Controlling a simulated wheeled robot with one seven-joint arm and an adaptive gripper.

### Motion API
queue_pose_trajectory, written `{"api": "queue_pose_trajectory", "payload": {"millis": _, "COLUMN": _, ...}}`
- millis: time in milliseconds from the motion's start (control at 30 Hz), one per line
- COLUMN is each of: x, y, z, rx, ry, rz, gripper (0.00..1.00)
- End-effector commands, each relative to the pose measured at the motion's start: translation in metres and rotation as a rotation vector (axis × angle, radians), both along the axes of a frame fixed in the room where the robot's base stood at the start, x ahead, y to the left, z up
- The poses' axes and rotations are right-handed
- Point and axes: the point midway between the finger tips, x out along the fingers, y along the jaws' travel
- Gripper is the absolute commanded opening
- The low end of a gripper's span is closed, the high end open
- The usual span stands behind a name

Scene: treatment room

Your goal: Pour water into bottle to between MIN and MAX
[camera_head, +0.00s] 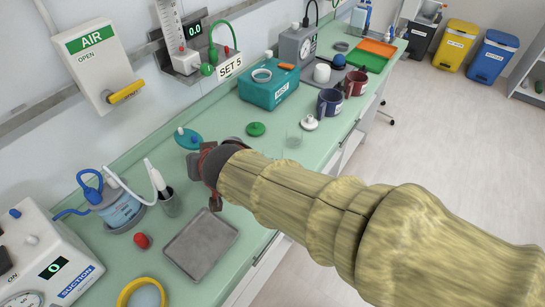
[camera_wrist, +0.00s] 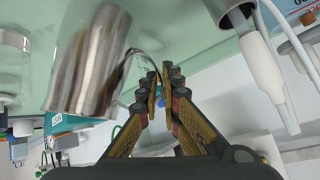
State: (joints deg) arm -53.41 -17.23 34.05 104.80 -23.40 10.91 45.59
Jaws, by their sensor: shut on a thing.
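My gripper (camera_head: 207,168) is over the green bench in the head view, seen mostly from behind its arm. In the wrist view my gripper (camera_wrist: 163,88) is shut on the thin handle of a shiny steel jug (camera_wrist: 88,65). The jug's body lies left of the fingers; in the head view it is hidden. A clear, see-through container (camera_head: 293,138) stands on the bench right of my gripper. A clear container (camera_wrist: 14,60) also shows at the left edge of the wrist view, cut off. I cannot make out MIN or MAX marks, or any water level.
A steel tray (camera_head: 201,244) and a holder with white wands (camera_head: 169,203) are near my gripper. Green (camera_head: 256,129) and white (camera_head: 309,123) lids lie by the clear container. A teal box (camera_head: 269,88) and mugs (camera_head: 329,103) stand farther back. A suction unit (camera_head: 45,255) is at left.

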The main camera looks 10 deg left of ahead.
Motion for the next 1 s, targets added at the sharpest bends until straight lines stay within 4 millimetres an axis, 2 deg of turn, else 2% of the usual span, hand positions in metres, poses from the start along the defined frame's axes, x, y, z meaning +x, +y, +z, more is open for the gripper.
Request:
{"api": "queue_pose_trajectory", "payload": {"millis": 367, "x": -0.005, "y": 0.009, "z": -0.008, "rx": -0.082, "ry": -0.057, "rz": -0.001, "gripper": 0.00}}
{"api": "queue_pose_trajectory", "payload": {"millis": 600, "x": -0.010, "y": 0.019, "z": -0.025, "rx": -0.198, "ry": -0.127, "rz": 0.000, "gripper": 0.00}}
{"api": "queue_pose_trajectory", "payload": {"millis": 1000, "x": -0.013, "y": 0.025, "z": -0.038, "rx": -0.303, "ry": -0.197, "rz": -0.006, "gripper": 0.00}}
